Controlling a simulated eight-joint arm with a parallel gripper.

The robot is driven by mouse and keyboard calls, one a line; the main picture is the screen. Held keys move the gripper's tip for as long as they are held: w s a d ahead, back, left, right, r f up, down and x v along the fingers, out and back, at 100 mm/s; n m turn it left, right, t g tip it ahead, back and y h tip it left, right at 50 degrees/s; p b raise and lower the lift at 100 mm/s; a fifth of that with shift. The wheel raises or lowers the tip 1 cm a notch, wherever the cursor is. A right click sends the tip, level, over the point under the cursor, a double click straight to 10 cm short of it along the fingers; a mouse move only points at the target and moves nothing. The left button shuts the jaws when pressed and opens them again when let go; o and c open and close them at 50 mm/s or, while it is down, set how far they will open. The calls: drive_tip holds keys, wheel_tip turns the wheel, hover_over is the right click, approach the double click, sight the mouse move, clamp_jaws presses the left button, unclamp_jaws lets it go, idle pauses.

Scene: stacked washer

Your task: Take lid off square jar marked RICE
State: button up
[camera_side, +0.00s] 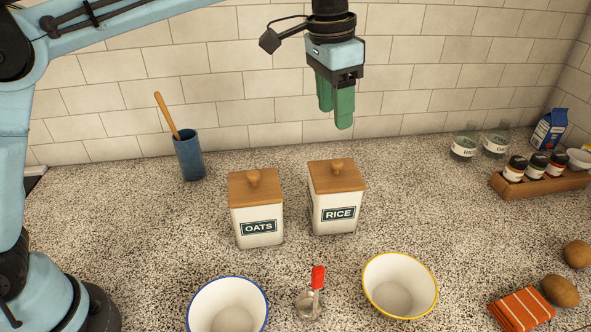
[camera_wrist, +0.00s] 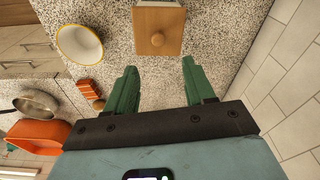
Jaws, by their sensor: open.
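The square white jar marked RICE (camera_side: 335,213) stands upright on the speckled counter, right of the OATS jar. Its wooden lid (camera_side: 337,175) with a round knob sits on top. In the wrist view one wooden lid (camera_wrist: 157,28) shows ahead of the fingertips; its label is hidden there, but the yellow-rimmed bowl beside it fits the RICE jar. My gripper (camera_side: 335,112) is above and apart from the RICE jar, green fingers pointing down. In the wrist view my gripper (camera_wrist: 159,72) is open, with nothing between its fingers.
The lidded OATS jar (camera_side: 257,212) stands close on the left. A yellow-rimmed bowl (camera_side: 400,286), blue-rimmed bowl (camera_side: 228,306) and red-handled scoop (camera_side: 312,293) lie in front. A blue utensil cup (camera_side: 190,156) stands back left.

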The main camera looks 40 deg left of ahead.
sight(337, 162)
drive_tip(key=f, duration=1)
drive_tip(key=shift+w+d+f, duration=0.35)
drive_tip(key=shift+w+d, duration=0.05)
drive_tip(key=shift+c, duration=0.3)
clamp_jaws()
